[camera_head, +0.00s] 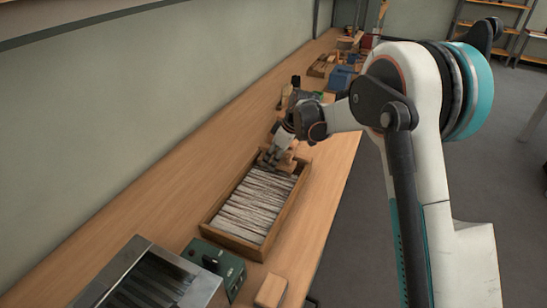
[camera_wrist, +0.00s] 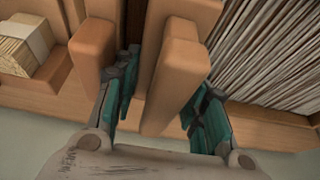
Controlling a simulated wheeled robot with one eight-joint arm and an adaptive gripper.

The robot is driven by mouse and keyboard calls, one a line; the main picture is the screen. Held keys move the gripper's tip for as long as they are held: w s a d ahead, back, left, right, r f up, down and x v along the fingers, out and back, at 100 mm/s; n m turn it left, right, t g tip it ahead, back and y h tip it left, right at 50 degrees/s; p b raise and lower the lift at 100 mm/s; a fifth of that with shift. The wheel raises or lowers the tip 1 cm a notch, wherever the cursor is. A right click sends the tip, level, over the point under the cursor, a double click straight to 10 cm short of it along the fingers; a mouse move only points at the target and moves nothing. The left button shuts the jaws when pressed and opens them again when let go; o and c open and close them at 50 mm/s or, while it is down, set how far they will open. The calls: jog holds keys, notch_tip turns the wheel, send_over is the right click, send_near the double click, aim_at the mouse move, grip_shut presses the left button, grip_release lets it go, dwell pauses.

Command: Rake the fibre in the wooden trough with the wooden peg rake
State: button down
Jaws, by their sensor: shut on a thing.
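The wooden trough (camera_head: 286,216) lies on the bench, filled with pale, streaky fibre (camera_head: 250,205) in long strands. In the wrist view, the fibre (camera_wrist: 275,50) fills the upper right, beside a trough wall (camera_wrist: 268,117). My gripper (camera_head: 277,157) is low at the trough's far end. In the wrist view, my gripper (camera_wrist: 165,97) has teal-padded fingers around the wooden peg rake (camera_wrist: 178,75) and is shut on it. Wooden pieces of the rake extend past the fingers. Whether its pegs touch the fibre is hidden.
A green box with a black knob (camera_head: 225,266), a metal slatted unit (camera_head: 150,282) and a wooden block (camera_head: 270,291) sit at the near end. A blue box (camera_head: 342,77) and other items stand farther along. A pale bundle (camera_wrist: 22,45) shows left in the wrist view.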

jog(key=shift+s, duration=0.45)
jog(key=shift+s+a, duration=0.15)
jog(key=shift+w+d, duration=0.25)
jog(key=shift+w, duration=0.5)
jog(key=s+a, duration=0.3)
jog(key=s, duration=0.5)
jog(key=s+a, duration=0.4)
jog(key=s, duration=0.5)
jog(key=s+a, duration=0.3)
jog(key=s, duration=0.5)
jog(key=shift+s+a+b, duration=0.3)
jog(key=shift+s+a, duration=0.05)
jog(key=shift+s, duration=0.3)
jog(key=shift+f, duration=0.1)
